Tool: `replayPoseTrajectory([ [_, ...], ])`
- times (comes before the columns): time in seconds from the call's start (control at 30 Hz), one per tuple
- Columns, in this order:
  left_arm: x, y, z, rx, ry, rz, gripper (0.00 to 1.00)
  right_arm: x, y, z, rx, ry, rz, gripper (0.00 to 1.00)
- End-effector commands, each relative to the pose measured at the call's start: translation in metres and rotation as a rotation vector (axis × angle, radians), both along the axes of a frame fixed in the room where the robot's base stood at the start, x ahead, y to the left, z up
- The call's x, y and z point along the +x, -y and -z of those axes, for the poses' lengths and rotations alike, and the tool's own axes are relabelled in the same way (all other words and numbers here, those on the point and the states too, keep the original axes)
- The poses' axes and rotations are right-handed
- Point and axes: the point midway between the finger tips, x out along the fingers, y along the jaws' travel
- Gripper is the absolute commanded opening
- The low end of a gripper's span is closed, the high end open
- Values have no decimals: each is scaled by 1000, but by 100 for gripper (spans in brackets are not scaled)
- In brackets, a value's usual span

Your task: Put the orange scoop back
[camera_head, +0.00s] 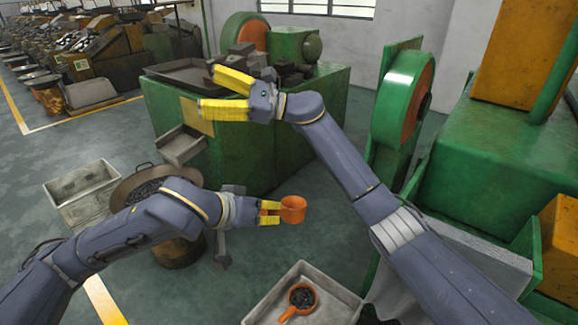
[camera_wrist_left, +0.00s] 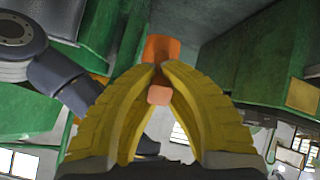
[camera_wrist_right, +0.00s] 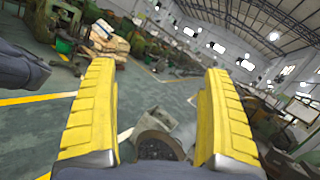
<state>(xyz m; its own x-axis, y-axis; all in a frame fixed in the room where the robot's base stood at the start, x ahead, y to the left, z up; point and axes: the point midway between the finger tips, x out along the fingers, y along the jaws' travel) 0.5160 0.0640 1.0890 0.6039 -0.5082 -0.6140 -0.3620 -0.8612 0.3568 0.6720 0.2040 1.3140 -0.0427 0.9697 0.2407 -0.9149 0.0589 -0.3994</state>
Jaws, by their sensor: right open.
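My left gripper (camera_head: 270,212) is shut on the handle of an orange scoop (camera_head: 293,210), held in the air over the floor. In the left wrist view the scoop (camera_wrist_left: 162,49) shows beyond the fingers (camera_wrist_left: 160,75), with its handle end between them. A second orange scoop (camera_head: 302,298) lies in a pale tray (camera_head: 257,313) at the bottom, with dark small parts in its cup and its handle pointing lower left. My right gripper (camera_head: 222,95) is open and empty in front of the green machine; its spread fingers also show in the right wrist view (camera_wrist_right: 158,115).
A round basin (camera_head: 128,187) of dark parts stands at the left, partly behind my left arm. A pale empty-looking bin (camera_head: 80,185) is beside it. The green machine (camera_head: 240,150) has a dark tray (camera_head: 185,74) on top. A green flywheel guard (camera_head: 395,95) stands at the right.

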Motion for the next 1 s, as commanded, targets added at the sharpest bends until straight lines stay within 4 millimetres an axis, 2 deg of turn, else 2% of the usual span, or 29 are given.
replayPoseTrajectory([
  [0.03, 0, 0, 0, 0, 1, 0, 0, -18, -11, 0, -81, 69, -43, 84],
  [0.17, 0, 0, 0, 0, 1, 0, 0, -59, -30, 18, -299, 220, -147, 84],
  [0.27, 0, 0, 0, 0, 1, 0, 0, -82, -32, 40, -473, 321, -215, 84],
  [0.37, 0, 0, 0, 0, 1, 0, 0, -98, -24, 65, -653, 406, -274, 84],
  [0.47, 0, 0, 0, 0, 1, 0, 0, -106, -7, 90, -836, 478, -321, 84],
  [0.57, 0, 0, 0, 0, 1, 0, 0, -107, 19, 113, -1022, 532, -357, 84],
  [0.7, 0, 0, 0, 0, 1, 0, 0, -101, 64, 136, -1267, 575, -385, 84],
  [0.9, 0, 0, 0, 0, 1, 0, 0, -89, 127, 150, -1538, 587, -395, 84],
  [1.0, 0, 0, 0, 0, 1, 0, 0, -84, 151, 151, -1631, 579, -393, 84],
])
